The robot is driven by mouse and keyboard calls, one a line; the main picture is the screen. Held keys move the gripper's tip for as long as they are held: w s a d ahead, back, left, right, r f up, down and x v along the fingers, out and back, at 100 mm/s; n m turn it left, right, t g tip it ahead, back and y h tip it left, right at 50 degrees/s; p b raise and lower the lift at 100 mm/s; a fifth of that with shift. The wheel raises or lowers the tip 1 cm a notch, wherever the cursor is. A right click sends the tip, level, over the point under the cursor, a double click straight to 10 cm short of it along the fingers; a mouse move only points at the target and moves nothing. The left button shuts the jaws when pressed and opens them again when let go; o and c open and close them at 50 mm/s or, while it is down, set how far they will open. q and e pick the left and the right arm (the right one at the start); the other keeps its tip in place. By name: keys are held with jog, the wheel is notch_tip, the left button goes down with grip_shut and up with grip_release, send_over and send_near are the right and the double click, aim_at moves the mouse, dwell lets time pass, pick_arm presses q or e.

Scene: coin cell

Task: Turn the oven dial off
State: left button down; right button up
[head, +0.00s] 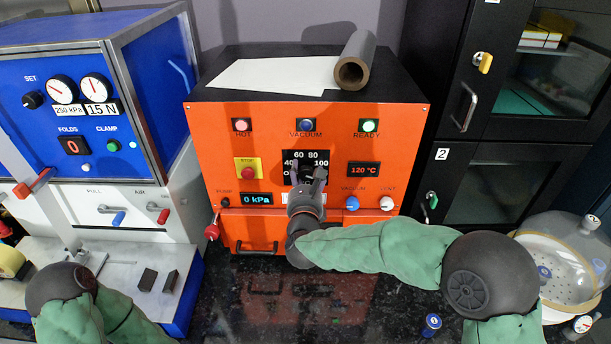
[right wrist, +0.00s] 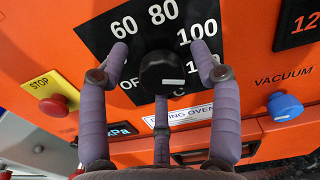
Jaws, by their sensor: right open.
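The black oven dial (right wrist: 163,72) sits on a black scale plate (right wrist: 105,40) marked 60, 80 and 100, with OFF partly hidden at its left. A short white mark shows on the dial's face, low and right of its middle. The dial is on the front of the orange oven (head: 225,150). My right gripper (head: 306,176) is open in front of it. In the right wrist view the fingers stand left, right and below the dial, with gaps visible at the sides. Whether any finger touches it I cannot tell. My left arm shows at lower left, without its gripper.
A red STOP button (right wrist: 55,104) is left of the dial and a blue vacuum knob (right wrist: 284,106) is right and lower. The oven's display (head: 363,170) reads 120 °C. A blue press (head: 120,85) stands left, black cabinets (head: 480,140) right. A glass vessel (head: 560,250) stands at lower right.

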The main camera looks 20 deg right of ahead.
jog(key=c, duration=1.1)
